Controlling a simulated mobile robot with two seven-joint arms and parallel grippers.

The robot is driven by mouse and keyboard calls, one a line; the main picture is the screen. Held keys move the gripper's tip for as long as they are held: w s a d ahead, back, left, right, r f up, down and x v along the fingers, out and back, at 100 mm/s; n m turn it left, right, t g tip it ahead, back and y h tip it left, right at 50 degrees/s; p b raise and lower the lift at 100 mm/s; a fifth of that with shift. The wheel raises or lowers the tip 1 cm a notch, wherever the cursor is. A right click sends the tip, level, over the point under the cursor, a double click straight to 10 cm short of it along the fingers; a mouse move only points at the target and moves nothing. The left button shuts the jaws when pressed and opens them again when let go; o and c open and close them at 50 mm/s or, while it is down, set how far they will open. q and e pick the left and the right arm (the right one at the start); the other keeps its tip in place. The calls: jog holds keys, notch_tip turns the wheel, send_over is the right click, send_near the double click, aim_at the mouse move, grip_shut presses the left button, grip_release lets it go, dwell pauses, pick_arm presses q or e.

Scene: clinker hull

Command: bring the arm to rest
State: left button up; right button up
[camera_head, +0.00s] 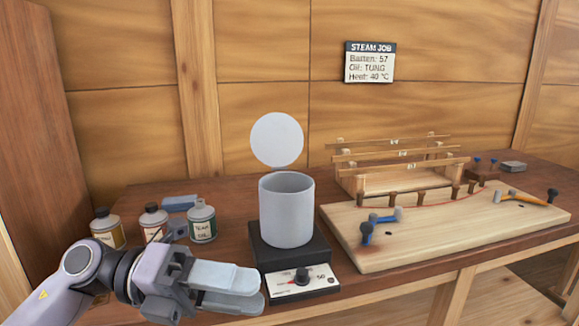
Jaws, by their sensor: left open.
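My left arm (85,277) comes in from the lower left. Its gripper (240,290) points right, in front of the bench's front edge and just left of the hotplate's control panel. The two pale fingers look close together in this view, with nothing seen between them. My right gripper does not show.
A grey pot (287,212) stands on a black hotplate (262,252), its round lid (277,140) raised above. Several bottles, one a green-labelled can (202,222), stand behind my arm. A wooden board (450,240) with clamps and a batten rack (395,178) fills the right. A sign (369,62) hangs behind.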

pick_arm(q)
jog(key=w+a+f+n+t+y+p, duration=0.3)
jog(key=f+n+t, duration=0.55)
jog(key=n, duration=0.65)
jog(key=w+a+f+n+t+y, duration=0.2)
jog(key=a+f+n+t+y, duration=0.35)
jog(key=n+t, duration=0.8)
jog(key=s+a+f+n+g+y, duration=0.2)
jog(key=s+f+n+g, duration=0.1)
jog(key=s+f, duration=0.2)
jog(key=s+a+f+n+g+y+p, duration=0.1)
jog(key=s+f+n+g+y, duration=0.1)
jog(key=f, duration=0.6)
jog(key=s+a+f+n+g+y, duration=0.2)
jog(key=s+f+n+g, duration=0.2)
jog(key=s+f+n, duration=0.2)
jog(key=shift+s+a+f+y+p, duration=0.35)
jog(key=shift+s+f+p, duration=0.05)
jog(key=shift+s+f, duration=0.5)
